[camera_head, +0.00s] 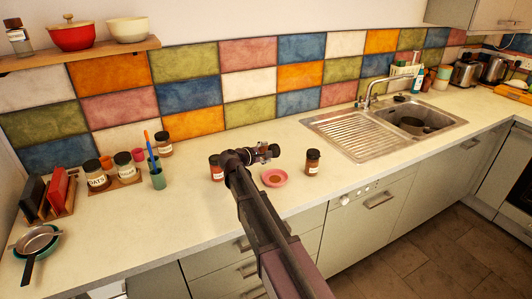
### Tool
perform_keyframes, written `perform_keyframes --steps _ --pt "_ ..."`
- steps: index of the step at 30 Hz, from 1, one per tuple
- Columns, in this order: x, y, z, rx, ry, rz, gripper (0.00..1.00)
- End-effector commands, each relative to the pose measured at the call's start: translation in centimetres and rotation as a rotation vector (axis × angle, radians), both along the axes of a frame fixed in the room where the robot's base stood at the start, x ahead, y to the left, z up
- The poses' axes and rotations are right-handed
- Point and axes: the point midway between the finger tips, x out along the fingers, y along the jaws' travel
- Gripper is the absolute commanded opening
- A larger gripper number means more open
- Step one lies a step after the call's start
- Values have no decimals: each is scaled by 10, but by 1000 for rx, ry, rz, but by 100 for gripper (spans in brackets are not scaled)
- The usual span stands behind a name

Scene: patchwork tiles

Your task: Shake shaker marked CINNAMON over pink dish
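The pink dish (274,181) sits on the pale counter, with a small brown patch in its middle. One brown shaker with a dark lid (312,163) stands upright to the right of the dish. Another similar shaker (215,172) stands to the left, partly hidden by my arm. Both have pale labels too small to read, so I cannot tell which is marked CINNAMON. My gripper (270,151) is above and slightly behind the dish, pointing right. It is too small and dark to show whether it is open or holds anything.
A green cup with utensils (158,179), a jar (163,145) and a board with OATS and other jars (96,177) stand left. A rack (52,195) and pans (36,242) are farther left. The sink (414,122) is right. The counter between dish and sink is mostly clear.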

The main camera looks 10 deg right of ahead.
Motion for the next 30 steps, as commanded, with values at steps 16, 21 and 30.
perform_keyframes --steps 16,21,30 --pt "3 4 -16 330 -298 -1 19" --pt "1 3 -15 440 -396 -1 19" --pt "0 0 -15 622 -560 -1 19"
